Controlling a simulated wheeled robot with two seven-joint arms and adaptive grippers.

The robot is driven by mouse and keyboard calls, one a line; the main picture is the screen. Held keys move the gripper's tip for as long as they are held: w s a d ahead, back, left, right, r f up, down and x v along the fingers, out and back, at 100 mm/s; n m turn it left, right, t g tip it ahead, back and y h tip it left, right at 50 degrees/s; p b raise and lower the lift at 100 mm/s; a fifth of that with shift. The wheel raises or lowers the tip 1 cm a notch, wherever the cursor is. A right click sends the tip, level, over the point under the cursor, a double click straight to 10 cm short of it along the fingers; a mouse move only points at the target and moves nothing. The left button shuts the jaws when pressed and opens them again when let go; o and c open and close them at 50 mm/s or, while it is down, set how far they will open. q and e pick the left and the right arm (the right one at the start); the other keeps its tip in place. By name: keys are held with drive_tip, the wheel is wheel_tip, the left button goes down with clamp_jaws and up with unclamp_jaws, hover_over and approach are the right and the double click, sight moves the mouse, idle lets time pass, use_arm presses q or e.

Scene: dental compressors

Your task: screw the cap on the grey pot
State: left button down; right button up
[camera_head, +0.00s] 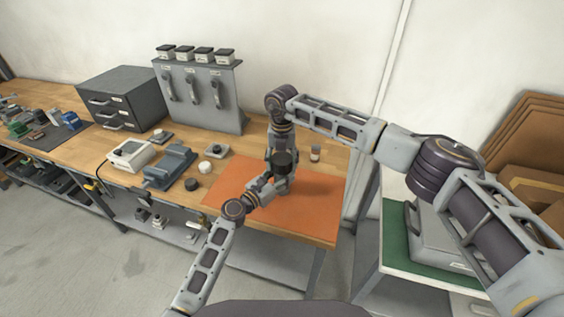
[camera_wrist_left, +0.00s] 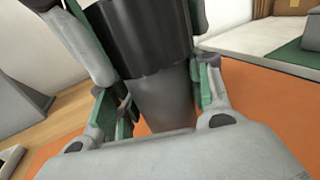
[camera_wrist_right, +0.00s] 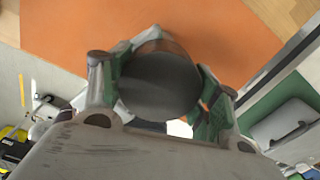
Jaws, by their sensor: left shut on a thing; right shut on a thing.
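The grey pot (camera_wrist_left: 165,100) stands between the green-padded fingers of my left gripper (camera_head: 266,189), which is shut on it over the orange mat. The black cap (camera_wrist_left: 140,40) is directly above the pot in the left wrist view, with its lower edge meeting the pot's top. It also shows as a dark round top in the right wrist view (camera_wrist_right: 160,85) and as a dark cylinder in the head view (camera_head: 285,162). My right gripper (camera_wrist_right: 158,92) comes from above and is shut around the cap. The threads are hidden, so I cannot tell how far they engage.
The orange mat (camera_head: 315,205) is mostly bare around the pot. A small jar (camera_head: 315,153) stands behind it. To the left are a blue-grey vise (camera_head: 170,166), a black round piece (camera_head: 191,184) and a white round piece (camera_head: 205,166). A green-topped stand (camera_head: 395,240) is at right.

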drive_tip(key=o, duration=1.2)
drive_tip(key=shift+r, duration=0.1)
wheel_tip(320, 180, up, 12)
idle(0.3)
use_arm(q)
drive_tip(key=c, duration=0.6)
unclamp_jaws()
drive_tip(key=shift+o, duration=0.2)
drive_tip(key=shift+s+a, duration=0.1)
drive_tip(key=shift+v, duration=5.9)
